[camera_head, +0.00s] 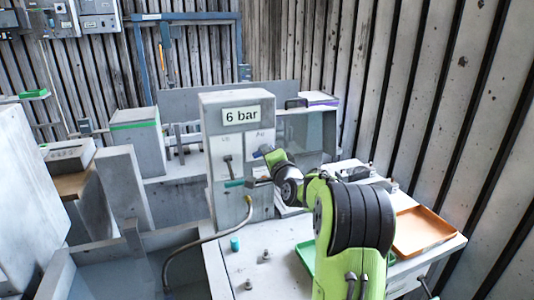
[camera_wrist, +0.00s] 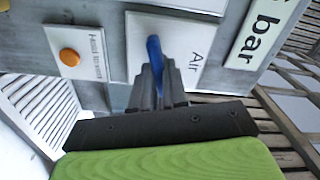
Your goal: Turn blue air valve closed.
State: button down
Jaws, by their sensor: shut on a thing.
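The blue air valve (camera_wrist: 153,48) is a slim lever on a white plate marked "Air" (camera_wrist: 192,57) in the wrist view. My gripper (camera_wrist: 157,72) is shut on the lever, with the dark fingers around its lower part. The blue lever's upper end sticks out past the fingertips. In the head view my green and black arm reaches to the grey panel (camera_head: 212,110) with the "6 bar" sign (camera_head: 241,114). There my gripper (camera_head: 265,155) is at the panel's right half, and the lever is mostly hidden and too small to tell its angle.
An orange button (camera_wrist: 69,57) sits on a label beside the Air plate. Another lever (camera_head: 228,168) is on the panel's left half. The white table holds an orange tray (camera_head: 422,230), a green tray (camera_head: 304,256) and a teal cylinder (camera_head: 235,244). A hose (camera_head: 190,247) hangs from the panel.

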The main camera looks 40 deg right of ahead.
jog(key=shift+f+m+p, duration=0.15)
jog(key=shift+m+p, duration=0.2)
jog(key=shift+m, duration=1.55)
jog(key=c, duration=1.1)
grip_release()
jog(key=shift+c, duration=0.2)
jog(key=shift+s, duration=0.15)
jog(key=b+v, duration=0.3)
jog(key=v, duration=1.2)
jog(key=shift+s, duration=0.25)
